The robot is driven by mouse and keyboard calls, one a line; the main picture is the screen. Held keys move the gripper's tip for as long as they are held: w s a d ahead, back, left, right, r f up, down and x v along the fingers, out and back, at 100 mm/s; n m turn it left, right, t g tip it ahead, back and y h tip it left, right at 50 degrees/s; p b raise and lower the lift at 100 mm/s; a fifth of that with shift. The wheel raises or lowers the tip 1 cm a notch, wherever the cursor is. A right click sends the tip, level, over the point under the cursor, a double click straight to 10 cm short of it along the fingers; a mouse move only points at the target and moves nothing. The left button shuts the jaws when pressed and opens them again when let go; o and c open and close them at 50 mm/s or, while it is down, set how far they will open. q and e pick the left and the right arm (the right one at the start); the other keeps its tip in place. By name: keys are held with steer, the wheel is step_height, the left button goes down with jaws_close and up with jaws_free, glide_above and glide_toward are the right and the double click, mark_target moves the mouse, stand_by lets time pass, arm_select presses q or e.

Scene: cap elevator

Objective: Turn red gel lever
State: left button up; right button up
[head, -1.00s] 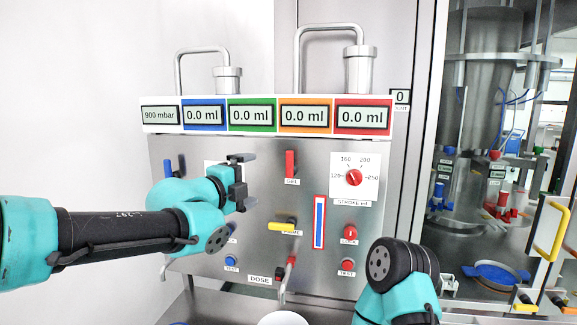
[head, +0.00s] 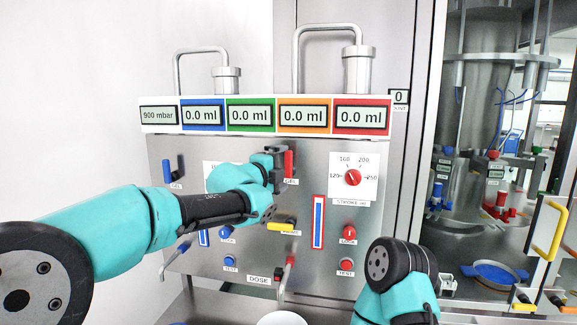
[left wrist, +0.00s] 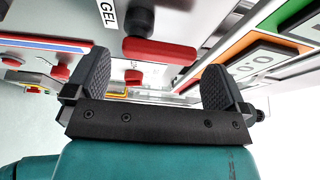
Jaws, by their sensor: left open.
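The red gel lever (head: 290,163) stands upright on the steel panel, above its GEL label. It also shows in the left wrist view as a red handle (left wrist: 160,51) with a dark end, between and beyond the two finger pads. My left gripper (head: 277,166) is open at the lever's left side, very close to it. Whether a finger touches the lever cannot be told. My right arm shows at the lower right, but its gripper is out of view.
A blue gel lever (head: 167,168) is at the panel's left. A stroke dial (head: 353,178) lies to the right. The yellow lever (head: 281,227) and a red lock knob (head: 349,232) are below. The display strip (head: 265,115) overhangs above.

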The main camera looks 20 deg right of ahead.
mark_target(287, 165)
arm_select(q)
steer(key=shift+x, duration=2.05)
steer(key=shift+c, duration=0.5)
steer(key=c, duration=0.6)
